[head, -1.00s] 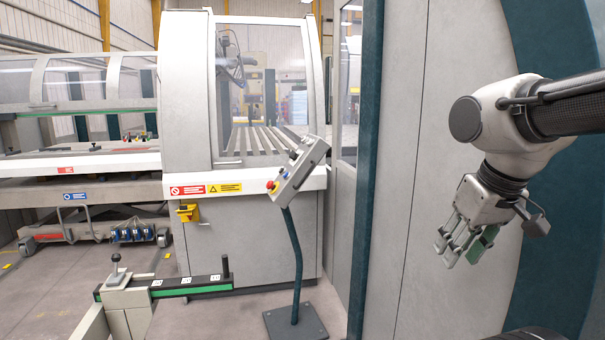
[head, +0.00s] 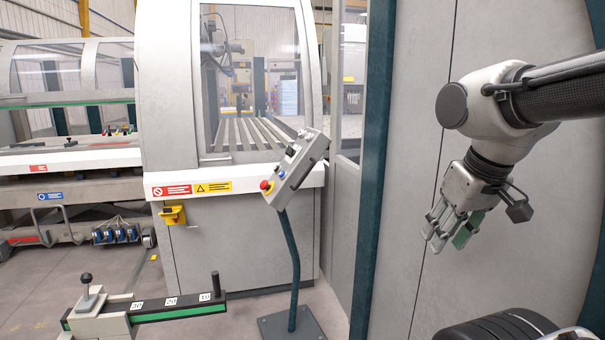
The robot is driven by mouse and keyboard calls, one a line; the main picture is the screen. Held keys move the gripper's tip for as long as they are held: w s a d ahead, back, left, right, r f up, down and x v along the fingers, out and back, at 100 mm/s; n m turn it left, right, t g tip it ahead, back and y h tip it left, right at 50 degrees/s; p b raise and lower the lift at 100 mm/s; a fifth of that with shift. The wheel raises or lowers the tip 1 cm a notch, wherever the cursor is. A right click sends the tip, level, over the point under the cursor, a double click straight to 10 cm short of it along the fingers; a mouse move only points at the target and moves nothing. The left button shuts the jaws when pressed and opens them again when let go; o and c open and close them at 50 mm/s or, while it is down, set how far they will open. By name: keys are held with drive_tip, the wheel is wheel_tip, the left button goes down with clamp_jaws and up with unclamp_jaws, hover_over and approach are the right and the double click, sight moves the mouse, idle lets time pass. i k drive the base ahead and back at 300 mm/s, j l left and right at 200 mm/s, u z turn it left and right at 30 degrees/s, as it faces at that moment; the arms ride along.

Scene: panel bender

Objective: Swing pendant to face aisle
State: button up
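The pendant (head: 296,168) is a grey control box with a red button and other controls. It sits tilted on top of a dark teal post (head: 291,262) that rises from a square floor plate (head: 291,326). It stands in front of the machine's grey housing. My gripper (head: 442,236) is at the right of the head view, pointing down and to the left. Its fingers look apart, with nothing between them. It is well to the right of the pendant and touches nothing that I can see.
A gauge arm (head: 160,309) with numbered marks and an upright black peg juts in at the lower left, close to the post. A grey panel with a teal edge (head: 374,170) stands between pendant and gripper. A yellow bracket (head: 173,215) hangs on the housing.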

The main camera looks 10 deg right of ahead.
sight(286, 179)
drive_tip(key=i+j+z, duration=0.15)
drive_tip(key=j, duration=0.2)
drive_tip(key=i+j+z, duration=0.2)
drive_tip(key=j, duration=0.2)
drive_tip(key=j+z, duration=0.15)
drive_tip(key=j, duration=0.25)
